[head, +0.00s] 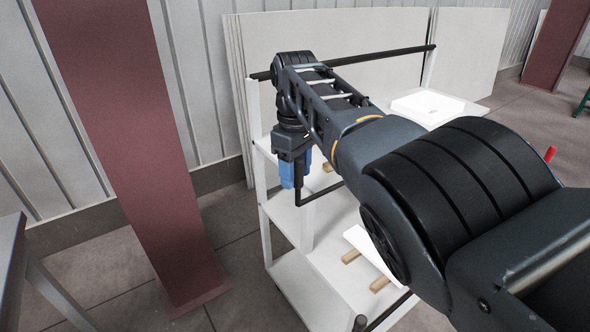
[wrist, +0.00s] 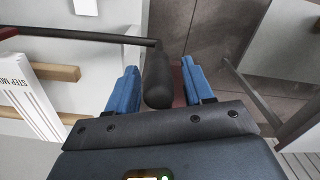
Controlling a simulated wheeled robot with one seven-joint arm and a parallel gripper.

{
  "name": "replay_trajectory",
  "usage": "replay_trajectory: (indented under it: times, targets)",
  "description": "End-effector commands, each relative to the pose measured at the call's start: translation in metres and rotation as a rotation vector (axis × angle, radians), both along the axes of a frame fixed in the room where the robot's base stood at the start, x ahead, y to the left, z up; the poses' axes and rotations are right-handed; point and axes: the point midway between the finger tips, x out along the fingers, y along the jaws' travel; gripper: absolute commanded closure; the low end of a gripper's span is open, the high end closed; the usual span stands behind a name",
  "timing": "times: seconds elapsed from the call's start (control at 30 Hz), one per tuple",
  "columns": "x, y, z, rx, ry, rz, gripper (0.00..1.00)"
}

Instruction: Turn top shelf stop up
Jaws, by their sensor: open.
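The top shelf stop is a thin black rod with a bent end; it shows in the head view (head: 322,192) at the front of the white rack, just below my gripper (head: 290,184). In the wrist view the rod (wrist: 80,36) runs in from the left and ends in a thick black grip (wrist: 158,82). My gripper (wrist: 159,72) points down with its blue fingers open, one on each side of that grip. A gap shows on both sides, clearest on the right. The far side of the grip is hidden.
The white rack (head: 280,233) holds white boards (head: 365,243) on wooden strips (head: 350,257). A lower black rod (head: 388,313) crosses its front. A maroon post (head: 135,140) stands left of the rack. My arm hides much of the rack's right side. Floor is open between post and rack.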

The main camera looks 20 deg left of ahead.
Motion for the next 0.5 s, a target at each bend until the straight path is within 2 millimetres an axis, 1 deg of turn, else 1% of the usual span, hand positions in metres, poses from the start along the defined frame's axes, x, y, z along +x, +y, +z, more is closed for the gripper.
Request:
replay_trajectory:
  times: [0.13,0.4,0.5]
  targets:
    - [0.001,0.001,0.014,0.002,-0.003,0.0,0.48]
    - [0.002,0.002,0.057,0.002,-0.004,0.001,0.48]
    - [0.001,0.002,0.068,0.001,-0.003,0.001,0.48]
